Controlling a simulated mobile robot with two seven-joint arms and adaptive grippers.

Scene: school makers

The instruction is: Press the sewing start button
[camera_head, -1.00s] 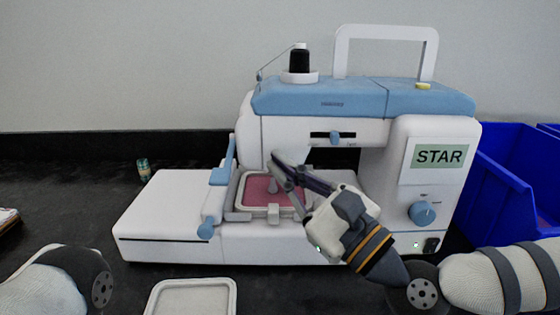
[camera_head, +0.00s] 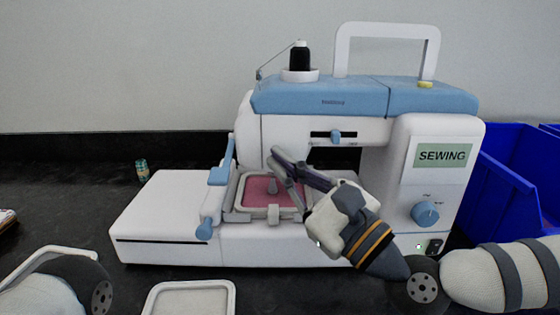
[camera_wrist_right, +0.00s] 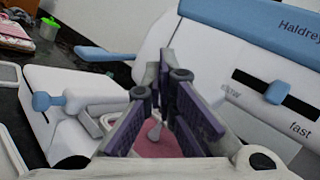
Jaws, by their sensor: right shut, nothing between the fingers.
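A white and blue sewing machine (camera_head: 180,215) stands on the dark table. Its screen (camera_head: 441,155) on the right reads "SEWING". I cannot make out a start button; the shut fingers may cover it. My right gripper (camera_head: 275,158) is shut and empty, with its tips at the lower front of the machine's needle head, left of the blue speed slider (camera_head: 336,136). In the right wrist view the shut fingers (camera_wrist_right: 166,72) point at the white head, with the slider (camera_wrist_right: 277,92) to their right. Whether the tips touch the head is unclear. My left gripper is out of view.
An embroidery hoop with pink cloth (camera_head: 257,189) lies below my right fingers. A blue dial (camera_head: 425,213) and a dark switch (camera_head: 435,246) are at the machine's lower right. Blue bins (camera_head: 505,185) stand at right. An empty hoop frame (camera_head: 192,299) lies in front.

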